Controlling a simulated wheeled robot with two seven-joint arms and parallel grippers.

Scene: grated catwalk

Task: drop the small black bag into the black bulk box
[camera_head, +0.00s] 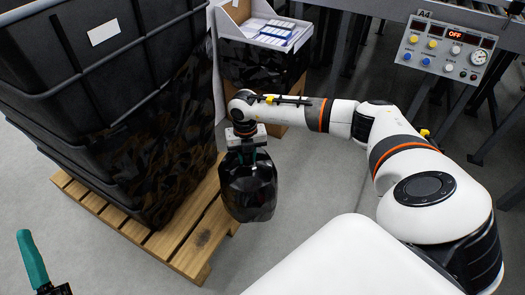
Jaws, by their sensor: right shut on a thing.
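The small black bag (248,190) is a shiny dark bundle hanging in the middle of the camera_head view. My right gripper (248,156) points down and is shut on the top of the bag. The bag hangs in front of the black bulk box (125,125), outside its right side and near the pallet's edge. The box is large, with ribbed walls and a white label, and its inside is out of the picture.
The box stands on a wooden pallet (205,235) that juts out below it. Behind is another dark wrapped load with a white tray (265,30) of printed packs. A control panel (445,48) marked A4 stands at the upper right. Grey floor is clear at the bottom middle.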

